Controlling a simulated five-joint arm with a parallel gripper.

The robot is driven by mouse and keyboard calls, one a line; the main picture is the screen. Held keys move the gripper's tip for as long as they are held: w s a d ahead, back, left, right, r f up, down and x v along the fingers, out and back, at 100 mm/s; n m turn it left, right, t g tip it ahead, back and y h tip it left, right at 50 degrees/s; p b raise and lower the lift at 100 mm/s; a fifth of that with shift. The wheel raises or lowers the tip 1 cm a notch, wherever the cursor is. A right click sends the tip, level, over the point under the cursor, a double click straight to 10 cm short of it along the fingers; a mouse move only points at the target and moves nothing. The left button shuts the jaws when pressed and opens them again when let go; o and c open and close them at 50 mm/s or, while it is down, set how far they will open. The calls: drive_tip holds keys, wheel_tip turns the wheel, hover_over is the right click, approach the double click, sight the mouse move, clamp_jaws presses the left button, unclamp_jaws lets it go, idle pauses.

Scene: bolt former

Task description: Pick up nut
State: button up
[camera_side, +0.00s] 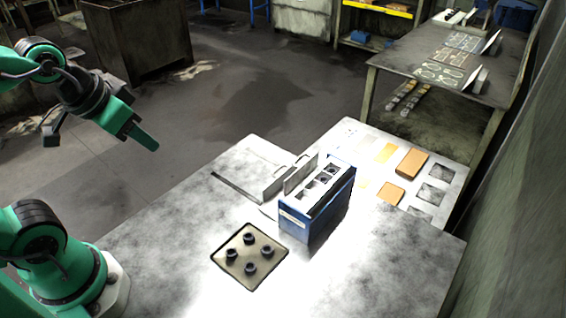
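Several small dark round pieces, which look like the nuts, stand apart on a square tray (237,272) with a dark rim, at the front of the pale table. One nut (249,239) is at the back, one (232,255) at the left, one (267,252) at the right and one (251,269) at the front. My gripper (125,120) is at the upper left, raised well away from the tray and left of it. Nothing shows in its grasp. Its jaws are seen at an angle that hides the gap between them.
A blue box (316,210) with an open, slotted top stands just behind and right of the tray. Grey upright plates (290,178) stand beside it. Brown blocks (411,162) lie on a pale board behind. The table's front right (390,265) is clear.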

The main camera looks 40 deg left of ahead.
idle(0.3)
drive_tip(key=g, duration=0.5)
hover_over(248, 236)
wheel_tip(248, 236, down, 16)
drive_tip(key=shift+w+d+f+g, duration=0.15)
drive_tip(key=shift+d+f+g, duration=0.05)
drive_tip(key=shift+g, duration=0.1)
drive_tip(key=shift+f, duration=1.25)
drive_tip(key=shift+f, duration=0.1)
drive_tip(key=shift+a+f, duration=0.15)
drive_tip(key=shift+f, duration=2.4)
